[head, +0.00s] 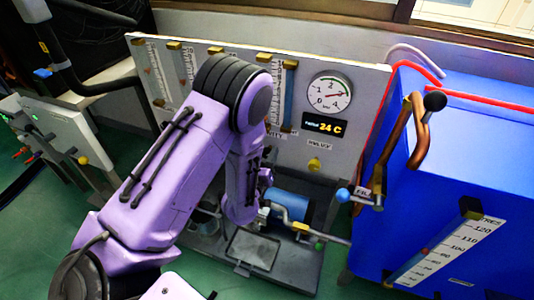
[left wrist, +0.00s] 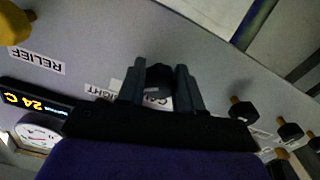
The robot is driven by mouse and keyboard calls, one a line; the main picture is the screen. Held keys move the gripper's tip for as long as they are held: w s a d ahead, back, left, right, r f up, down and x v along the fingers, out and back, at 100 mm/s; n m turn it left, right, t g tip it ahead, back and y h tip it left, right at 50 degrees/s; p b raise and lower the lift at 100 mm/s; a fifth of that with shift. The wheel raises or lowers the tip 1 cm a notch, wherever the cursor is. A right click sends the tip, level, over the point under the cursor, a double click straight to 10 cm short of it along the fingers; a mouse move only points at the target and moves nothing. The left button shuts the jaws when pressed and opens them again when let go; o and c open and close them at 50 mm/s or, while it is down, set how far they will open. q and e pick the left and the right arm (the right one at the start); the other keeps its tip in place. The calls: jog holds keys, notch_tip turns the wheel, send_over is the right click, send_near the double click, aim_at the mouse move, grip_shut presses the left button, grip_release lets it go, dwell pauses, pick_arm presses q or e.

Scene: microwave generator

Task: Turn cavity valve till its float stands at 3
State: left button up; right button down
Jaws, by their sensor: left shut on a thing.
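My left gripper (left wrist: 161,88) is shut on a dark knob (left wrist: 160,72) on the grey panel, seen in the left wrist view. A label beside the knob is partly covered, so I cannot read it fully. In the head view my left arm hides the knob and the fingertips. The right-hand flow tube (head: 287,95) stands on the panel above a label ending in "ITY". Its float and scale numbers are too small to read, and the arm covers part of the panel beside it. My right gripper is not in view.
A round gauge (head: 330,94) and a 24 C display (head: 325,126) sit right of the tube, above the yellow relief knob (head: 314,164). More knobs (left wrist: 243,110) line the panel. A blue tank (head: 460,150) with copper pipe (head: 418,135) stands at the right.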

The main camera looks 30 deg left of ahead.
pick_arm(q)
jog(key=shift+s+d+f+n, duration=0.15)
jog(key=shift+f+n, duration=0.15)
jog(key=shift+n, duration=0.4)
jog(key=o, duration=0.9)
jog(key=shift+d, duration=0.1)
jog(key=shift+o, duration=0.7)
jog(key=shift+r, duration=0.1)
jog(key=v, duration=1)
jog(key=shift+s, duration=0.2)
